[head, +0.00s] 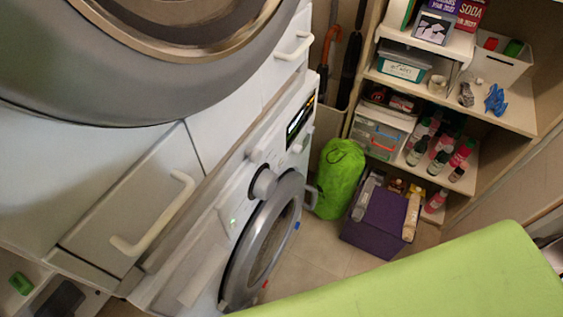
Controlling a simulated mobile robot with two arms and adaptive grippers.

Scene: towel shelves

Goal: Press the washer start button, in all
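The washer (205,262) is a white front loader in the lower middle of the head view, seen from above and tilted in the picture. Its round door (262,245) has a grey rim and looks closed. The control panel carries a round dial (264,183) and a dark display (299,119) with lit marks. A small green light (233,221) shows left of the door. Small buttons near the display are too small to tell apart, so I cannot single out the start button. Neither of my grippers is in view.
A second machine with a large round door (185,25) sits above the washer, with handled drawers (135,205) between. A lime-green board-like surface (440,280) fills the lower right. Beyond are a green bag (338,180), a purple box (380,220) and shelves (512,112). Some floor (318,250) is bare.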

